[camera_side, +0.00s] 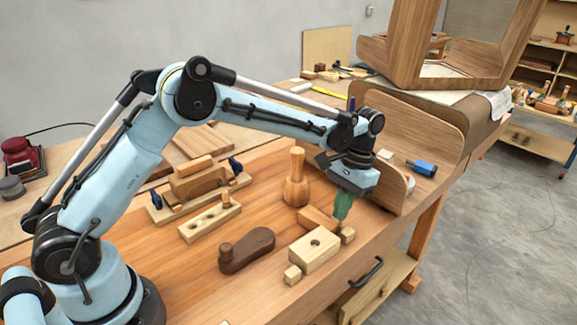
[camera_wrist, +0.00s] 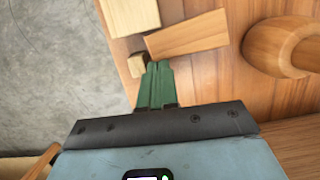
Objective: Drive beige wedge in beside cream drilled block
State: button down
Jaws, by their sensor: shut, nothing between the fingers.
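The cream drilled block (camera_side: 318,254) lies on the bench near its front edge, its hole facing up. Its pale end shows at the top of the wrist view (camera_wrist: 132,14). The beige wedge (camera_side: 314,217) lies flat beside the block's far side. In the wrist view the wedge (camera_wrist: 187,37) tapers to the left, its narrow end close to the block's corner. My gripper (camera_side: 341,217) points down with its green fingers together and empty. In the wrist view the fingertips (camera_wrist: 157,64) are beside the wedge's narrow end; I cannot tell whether they touch it.
Small blocks stand at the drilled block's right (camera_side: 347,235) and left front (camera_side: 293,275). A wooden mallet (camera_side: 296,185) stands behind the wedge. A dark wooden plane-like piece (camera_side: 246,250) and a holed strip (camera_side: 210,221) lie left. A curved plywood panel (camera_side: 425,135) rises behind my gripper.

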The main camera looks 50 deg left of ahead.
aim_at(324, 227)
jog(key=shift+s, duration=1.45)
jog(key=shift+s+a, duration=0.1)
jog(key=shift+s, duration=0.75)
jog(key=shift+w, duration=0.15)
